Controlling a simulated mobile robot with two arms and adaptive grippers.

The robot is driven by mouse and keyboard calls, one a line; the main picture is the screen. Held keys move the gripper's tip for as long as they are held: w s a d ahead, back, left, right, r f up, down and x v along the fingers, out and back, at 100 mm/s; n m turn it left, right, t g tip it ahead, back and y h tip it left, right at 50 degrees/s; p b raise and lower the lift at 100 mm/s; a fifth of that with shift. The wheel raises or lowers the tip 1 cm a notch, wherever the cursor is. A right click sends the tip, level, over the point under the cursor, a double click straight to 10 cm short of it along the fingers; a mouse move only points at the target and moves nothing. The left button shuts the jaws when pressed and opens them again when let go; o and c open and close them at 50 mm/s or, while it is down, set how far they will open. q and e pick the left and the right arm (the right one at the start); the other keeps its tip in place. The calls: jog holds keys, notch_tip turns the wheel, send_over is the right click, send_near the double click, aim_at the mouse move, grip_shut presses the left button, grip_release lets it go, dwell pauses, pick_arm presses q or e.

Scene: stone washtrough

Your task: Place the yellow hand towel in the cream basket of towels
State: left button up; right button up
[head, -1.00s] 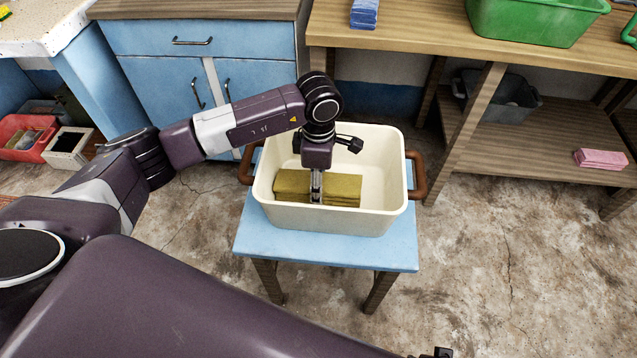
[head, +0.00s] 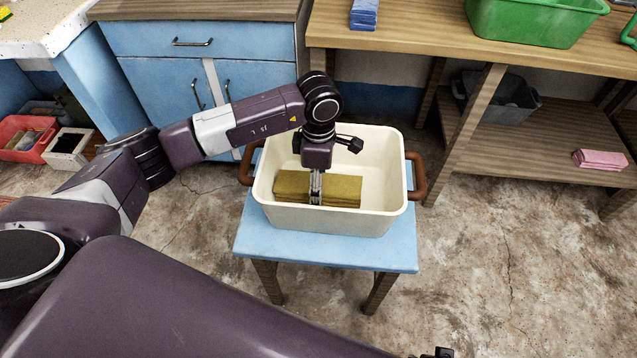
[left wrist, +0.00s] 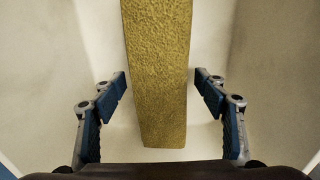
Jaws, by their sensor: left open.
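The yellow hand towel (head: 342,190) lies folded on the floor of the cream basket (head: 385,215), near its front side. My left gripper (head: 316,198) reaches down into the basket over the middle of the towel. In the left wrist view the towel (left wrist: 157,110) runs lengthwise between the two fingers of the left gripper (left wrist: 160,79). The fingers are open, with a gap on each side of the towel. The gripper hides part of the towel in the head view.
The basket, with brown handles, stands on a small blue table (head: 260,232). Behind are blue cabinets (head: 165,85) and a wooden bench with a green tub (head: 530,22) and blue cloths (head: 364,14). Pink cloths (head: 600,159) lie on the lower shelf. Floor at right is clear.

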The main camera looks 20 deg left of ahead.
pick_arm(q)
notch_tip(320, 180, up, 12)
jog(key=shift+p, duration=0.45)
pick_arm(e)
jog(key=s+f, duration=0.1)
jog(key=f, duration=0.1)
jog(key=s+f, duration=0.1)
jog(key=shift+s+d+f, duration=0.1)
jog(key=shift+d+f, duration=0.05)
jog(key=shift+f, duration=0.2)
pick_arm(q)
jog(key=shift+f, duration=0.1)
